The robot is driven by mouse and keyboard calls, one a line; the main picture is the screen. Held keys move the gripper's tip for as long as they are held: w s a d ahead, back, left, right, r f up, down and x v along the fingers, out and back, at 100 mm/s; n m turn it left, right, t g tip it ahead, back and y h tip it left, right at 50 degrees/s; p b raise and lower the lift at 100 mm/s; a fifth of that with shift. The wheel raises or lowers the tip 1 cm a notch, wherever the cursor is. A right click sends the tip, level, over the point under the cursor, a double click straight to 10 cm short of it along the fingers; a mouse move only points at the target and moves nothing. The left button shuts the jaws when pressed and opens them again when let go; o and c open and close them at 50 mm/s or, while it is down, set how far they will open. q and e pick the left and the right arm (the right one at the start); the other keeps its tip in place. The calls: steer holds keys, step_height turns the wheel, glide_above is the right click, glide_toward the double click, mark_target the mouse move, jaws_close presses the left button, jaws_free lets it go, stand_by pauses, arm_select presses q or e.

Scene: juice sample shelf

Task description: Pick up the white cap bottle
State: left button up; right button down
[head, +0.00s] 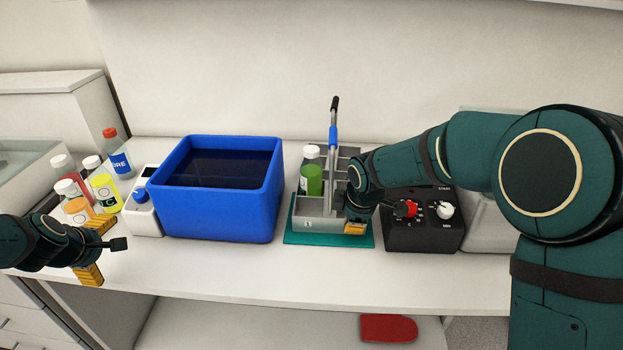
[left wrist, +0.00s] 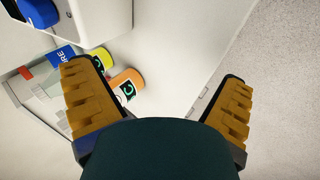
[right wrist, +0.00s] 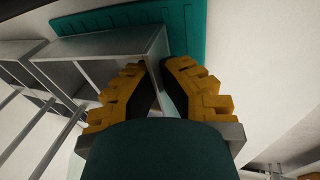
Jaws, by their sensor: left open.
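Several white-capped bottles stand at the left of the counter: orange (head: 78,208), yellow (head: 107,190) and red (head: 66,172). Another white-capped bottle, with green juice (head: 311,178), sits in the grey divided carrier (head: 306,220). My left gripper (head: 95,248) is open and empty, in front of the left bottles. In the left wrist view, the orange bottle (left wrist: 124,88) and yellow bottle (left wrist: 99,60) lie beyond its left finger, not between the fingers. My right gripper (head: 355,229) is at the carrier's front right corner. Its fingertips (right wrist: 157,66) are close together; any grip on the carrier is unclear.
A red-capped bottle with a blue label (head: 121,162) stands behind the others. A white device with a blue knob (head: 142,204) and a blue tub (head: 218,216) stand right of them. The carrier rests on a green mat (head: 300,240); a black control box (head: 420,238) is further right.

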arm_select(q)
steer(key=w+d+r+m+t, duration=0.25)
steer(key=w+d+r, duration=0.25)
steer(key=w+r, duration=0.3)
step_height(320, 180, up, 9)
steer(key=m+g+h, duration=0.6)
steer(key=m+g, duration=0.2)
steer(key=m, duration=2.2)
glide_above(314, 162)
steer(key=w+a, duration=0.1)
steer(key=a, duration=0.3)
steer(key=x, duration=0.6)
steer(key=shift+w+d, duration=0.1)
steer(key=shift+s+x, duration=0.1)
steer(key=shift+x, duration=1.25)
steer(key=shift+s+x, duration=0.15)
steer(key=shift+x, duration=1.25)
